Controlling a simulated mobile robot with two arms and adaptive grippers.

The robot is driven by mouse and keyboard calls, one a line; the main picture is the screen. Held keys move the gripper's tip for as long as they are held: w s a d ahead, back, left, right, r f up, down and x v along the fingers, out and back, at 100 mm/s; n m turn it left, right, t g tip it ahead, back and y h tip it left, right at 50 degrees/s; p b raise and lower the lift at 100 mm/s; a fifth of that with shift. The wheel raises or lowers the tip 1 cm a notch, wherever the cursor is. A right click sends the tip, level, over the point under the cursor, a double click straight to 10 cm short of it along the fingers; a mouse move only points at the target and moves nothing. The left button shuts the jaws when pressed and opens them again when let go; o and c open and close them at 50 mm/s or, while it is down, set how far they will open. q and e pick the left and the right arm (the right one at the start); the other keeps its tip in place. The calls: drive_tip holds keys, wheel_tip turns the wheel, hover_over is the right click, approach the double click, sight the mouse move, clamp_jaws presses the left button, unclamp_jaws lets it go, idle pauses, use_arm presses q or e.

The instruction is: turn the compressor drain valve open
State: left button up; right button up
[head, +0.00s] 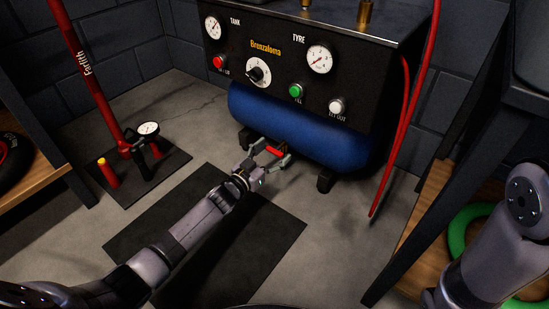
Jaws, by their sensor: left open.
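The compressor has a black panel (275,75) and a blue tank (300,128) below it, on dark feet. A small red lever (275,149), which looks like the drain valve handle, shows low under the left part of the tank. My left gripper (277,156) is open right at the red lever, with its fingers around or just in front of it. I cannot tell whether they touch it. The valve body is hidden behind the gripper. My right arm shows at the right edge; its gripper is out of view.
A red floor pump (88,75) with a gauge stands at the left on a dark mat. A red hose (404,120) hangs at the compressor's right side. A bench leg (425,215) and a green ring (462,232) are at the right.

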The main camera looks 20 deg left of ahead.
use_arm(q)
drive_tip(key=shift+w+d, duration=0.2)
drive_tip(key=shift+w, duration=0.4)
drive_tip(key=shift+c, duration=0.4)
drive_tip(key=c, duration=1.1)
